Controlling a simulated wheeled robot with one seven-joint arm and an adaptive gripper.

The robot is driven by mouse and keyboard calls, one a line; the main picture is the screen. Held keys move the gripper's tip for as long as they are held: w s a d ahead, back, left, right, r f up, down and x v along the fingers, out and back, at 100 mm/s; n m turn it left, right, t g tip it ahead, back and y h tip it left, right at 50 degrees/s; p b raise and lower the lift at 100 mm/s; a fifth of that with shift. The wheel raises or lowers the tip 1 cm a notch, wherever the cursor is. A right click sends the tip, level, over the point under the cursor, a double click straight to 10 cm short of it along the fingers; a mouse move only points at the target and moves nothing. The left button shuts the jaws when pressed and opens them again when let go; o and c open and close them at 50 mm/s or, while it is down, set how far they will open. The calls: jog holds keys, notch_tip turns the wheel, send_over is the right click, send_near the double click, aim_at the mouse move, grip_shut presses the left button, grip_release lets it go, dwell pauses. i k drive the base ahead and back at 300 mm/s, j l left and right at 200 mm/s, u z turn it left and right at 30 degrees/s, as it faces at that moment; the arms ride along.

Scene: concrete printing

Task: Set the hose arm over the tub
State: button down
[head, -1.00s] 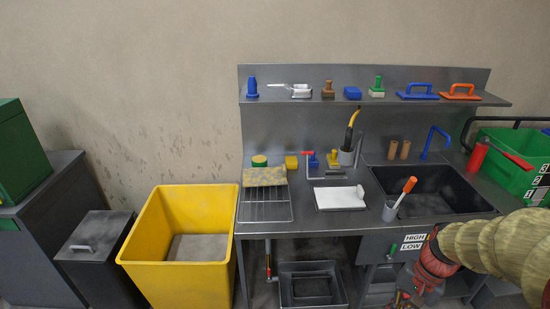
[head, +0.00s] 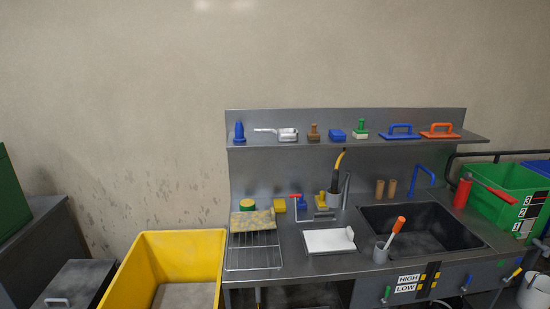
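A bent blue pipe (head: 423,176), which looks like the hose arm, stands at the back right of the dark sink basin (head: 420,228) in the bench. Its bend is at the top and one end hangs to the right. I cannot tell exactly where that end lies over the basin or its rim. The basin looks empty. A yellow open tub (head: 135,277) stands on the floor left of the bench, cut by the bottom edge. I cannot tell which of the two is the task's tub. My gripper is not in view.
A grey cup with an orange-handled tool (head: 398,225) stands at the basin's front left. A red bottle (head: 463,190) and a green crate (head: 507,196) are right of the pipe. A wire rack (head: 253,255) and a white slab (head: 328,241) lie left. A shelf (head: 360,141) runs above.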

aim_at(333, 201)
jog(key=i+z, duration=0.15)
jog(key=i, duration=0.8)
jog(key=i+j+z, duration=0.15)
jog(key=i, duration=0.75)
